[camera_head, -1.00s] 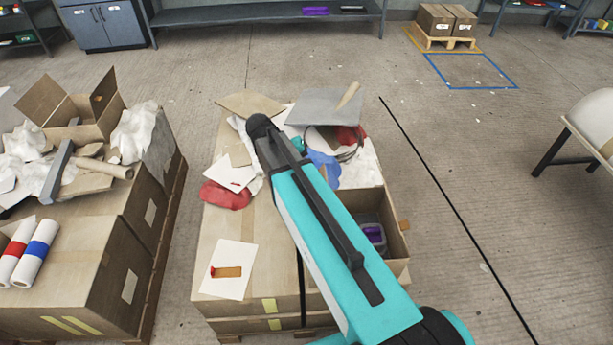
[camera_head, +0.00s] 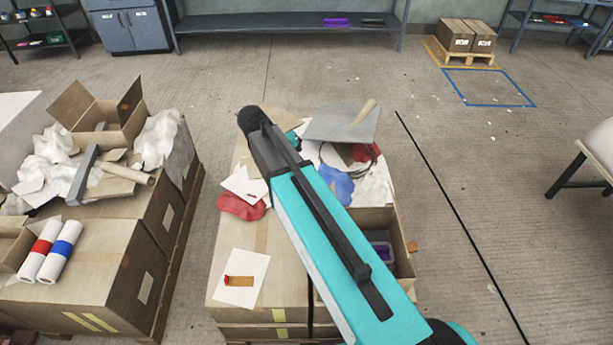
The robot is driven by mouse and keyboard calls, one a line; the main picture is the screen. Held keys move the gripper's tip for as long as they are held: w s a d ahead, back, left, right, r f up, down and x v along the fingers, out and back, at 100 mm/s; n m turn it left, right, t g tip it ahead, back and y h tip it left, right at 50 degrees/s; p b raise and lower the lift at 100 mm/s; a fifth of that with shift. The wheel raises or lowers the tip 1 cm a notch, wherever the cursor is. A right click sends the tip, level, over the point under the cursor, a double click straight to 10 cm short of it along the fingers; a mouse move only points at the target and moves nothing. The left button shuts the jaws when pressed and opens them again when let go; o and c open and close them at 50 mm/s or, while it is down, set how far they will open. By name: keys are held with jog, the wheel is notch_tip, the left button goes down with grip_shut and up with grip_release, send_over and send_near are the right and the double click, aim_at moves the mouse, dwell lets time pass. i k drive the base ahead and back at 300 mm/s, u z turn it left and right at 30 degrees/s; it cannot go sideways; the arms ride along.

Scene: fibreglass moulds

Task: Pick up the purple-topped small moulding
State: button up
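A small purple-topped piece (camera_head: 381,250) lies inside an open cardboard compartment (camera_head: 404,240) at the right front of the middle box stack. My arm's teal link crosses in front and hides part of that compartment. Another purple object (camera_head: 336,22) sits on the long grey shelf at the back; its exact shape is too small to tell. My gripper is not in view; only arm links show, reaching up over the middle stack.
The middle stack (camera_head: 235,270) carries a grey board (camera_head: 342,124), red and blue cloths and papers. A left stack (camera_head: 75,285) holds rolls and crumpled paper. A white-topped table (camera_head: 604,150) stands at right. Open floor (camera_head: 490,190) lies between the middle stack and this table.

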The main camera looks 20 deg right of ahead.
aim_at(384, 250)
jog(key=k, duration=1)
